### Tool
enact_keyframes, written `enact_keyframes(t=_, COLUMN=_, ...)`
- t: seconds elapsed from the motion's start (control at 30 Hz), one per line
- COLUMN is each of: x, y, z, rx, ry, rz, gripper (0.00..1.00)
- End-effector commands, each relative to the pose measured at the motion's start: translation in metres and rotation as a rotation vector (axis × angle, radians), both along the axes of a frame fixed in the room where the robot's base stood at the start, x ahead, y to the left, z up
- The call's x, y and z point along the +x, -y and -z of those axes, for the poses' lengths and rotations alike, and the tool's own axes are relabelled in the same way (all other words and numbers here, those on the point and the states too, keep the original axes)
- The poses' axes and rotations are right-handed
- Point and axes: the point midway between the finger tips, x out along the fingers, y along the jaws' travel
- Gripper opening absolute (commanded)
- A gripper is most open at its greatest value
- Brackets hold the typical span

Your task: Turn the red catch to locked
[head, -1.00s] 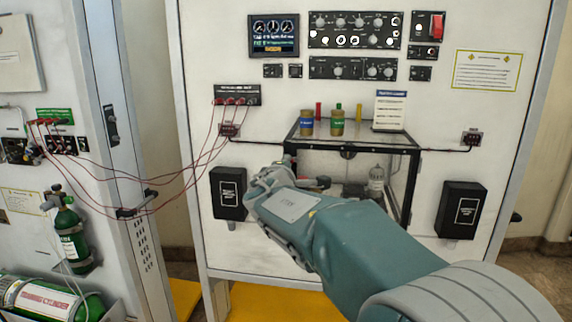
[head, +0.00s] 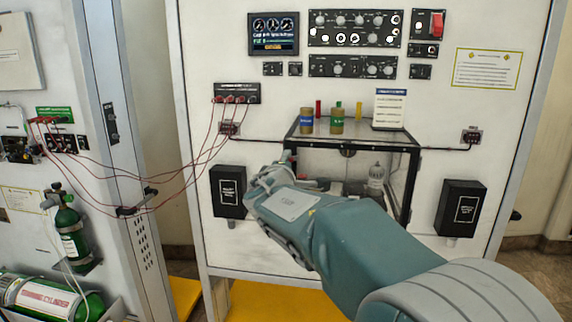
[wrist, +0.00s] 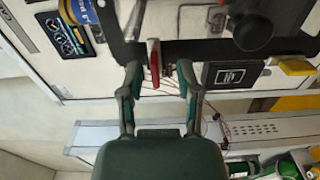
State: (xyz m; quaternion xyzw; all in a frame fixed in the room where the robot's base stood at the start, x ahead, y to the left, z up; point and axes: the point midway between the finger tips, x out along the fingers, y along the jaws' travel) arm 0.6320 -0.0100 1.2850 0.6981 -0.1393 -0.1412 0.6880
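The red catch (wrist: 153,62) shows in the wrist view as a narrow red lever beside the dark frame of the clear case. My gripper (wrist: 161,76) is open, with its two fingers apart. The catch's end lies between the fingertips in the picture, closer to the left finger. I cannot tell whether a finger touches it. In the head view my gripper (head: 268,190) is at the left front edge of the clear case (head: 412,165), and my arm hides much of the case's front.
A black box (head: 228,190) hangs left of my gripper, and another (head: 462,208) hangs at the right. Red cables (head: 190,172) loop between the panels to the left. Two small jars (head: 306,122) (head: 337,122) and a card (head: 389,108) stand on the case top.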

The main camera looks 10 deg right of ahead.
Motion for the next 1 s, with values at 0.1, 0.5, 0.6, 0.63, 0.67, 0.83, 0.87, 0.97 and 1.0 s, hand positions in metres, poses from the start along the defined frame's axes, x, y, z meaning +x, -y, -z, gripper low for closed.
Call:
enact_keyframes(t=0.1, x=-0.001, y=0.000, z=-0.001, rx=-0.001, ry=0.002, rz=0.000, gripper=0.44)
enact_keyframes(t=0.5, x=-0.059, y=-0.026, z=-0.001, rx=-0.001, ry=0.002, rz=-0.003, gripper=0.44)
enact_keyframes(t=0.6, x=-0.078, y=-0.035, z=-0.001, rx=-0.001, ry=0.003, rz=-0.004, gripper=0.44)
enact_keyframes(t=0.63, x=-0.083, y=-0.037, z=-0.001, rx=-0.001, ry=0.002, rz=-0.004, gripper=0.44)
enact_keyframes(t=0.67, x=-0.087, y=-0.039, z=0.000, rx=0.001, ry=0.001, rz=-0.003, gripper=0.44)
enact_keyframes(t=0.83, x=-0.106, y=-0.046, z=0.000, rx=-0.001, ry=0.000, rz=-0.002, gripper=0.44)
enact_keyframes(t=0.87, x=-0.107, y=-0.047, z=0.001, rx=-0.001, ry=0.000, rz=-0.002, gripper=0.44)
enact_keyframes(t=0.97, x=-0.110, y=-0.048, z=0.001, rx=-0.001, ry=0.000, rz=0.000, gripper=0.44)
enact_keyframes(t=1.0, x=-0.110, y=-0.048, z=0.001, rx=-0.001, ry=0.000, rz=0.000, gripper=0.44)
